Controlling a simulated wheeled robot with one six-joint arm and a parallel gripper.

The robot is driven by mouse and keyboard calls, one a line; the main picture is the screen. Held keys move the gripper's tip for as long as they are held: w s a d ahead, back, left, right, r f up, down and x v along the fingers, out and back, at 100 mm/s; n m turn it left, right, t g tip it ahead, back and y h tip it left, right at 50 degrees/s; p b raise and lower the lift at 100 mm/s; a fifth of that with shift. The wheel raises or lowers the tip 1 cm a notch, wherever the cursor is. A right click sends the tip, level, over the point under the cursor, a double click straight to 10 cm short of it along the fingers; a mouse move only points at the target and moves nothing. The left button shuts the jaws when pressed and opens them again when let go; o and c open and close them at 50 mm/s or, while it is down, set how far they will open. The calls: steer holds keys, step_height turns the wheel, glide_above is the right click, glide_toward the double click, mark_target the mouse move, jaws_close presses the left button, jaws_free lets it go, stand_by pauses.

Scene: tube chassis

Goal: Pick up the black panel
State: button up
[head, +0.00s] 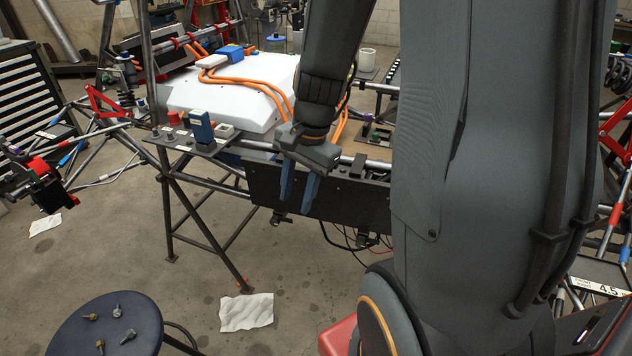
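The black panel (350,205) is a long, flat dark plate. It stands upright along the near side of the tube chassis, just below a silver tube. My gripper (296,203) has two blue fingers pointing down, with a gap between them. It is in front of the panel's left half in the picture and covers part of it. I cannot tell whether the fingers touch the panel. Nothing shows between them. My arm hides what lies beyond the panel's right end.
A white battery cover (235,97) with orange cables sits on the chassis, above the panel. A small plate (185,140) holds a blue block. A dark blue stool (75,335) with several bolts stands at lower left. Paper (246,312) lies on open floor.

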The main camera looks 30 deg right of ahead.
mark_target(321, 186)
steer(key=w+d+r+m+t+p, duration=0.1)
steer(key=w+d+m, duration=0.1)
steer(key=d+m, duration=0.2)
steer(key=w+d+r+m+p, duration=0.1)
steer(key=w+d+m+p, duration=0.1)
steer(key=d+m, duration=0.2)
steer(key=w+d+r+m+t+p, duration=0.1)
steer(key=w+d+m+p, duration=0.1)
steer(key=d+m, duration=0.2)
steer(key=shift+d+r+m+t+y, duration=0.1)
steer(key=shift+m+t+y, duration=0.1)
steer(key=shift+m, duration=0.45)
steer(key=shift+r+m+t+y, duration=0.1)
steer(key=shift+m+y, duration=0.1)
steer(key=shift+m, duration=0.45)
steer(key=shift+w+d+f, duration=0.1)
steer(key=shift+f, duration=0.2)
steer(key=x, duration=0.7)
steer(key=shift+w+a+p, duration=0.2)
steer(key=shift+a+p, duration=0.1)
jaws_close()
steer(key=shift+r, duration=0.1)
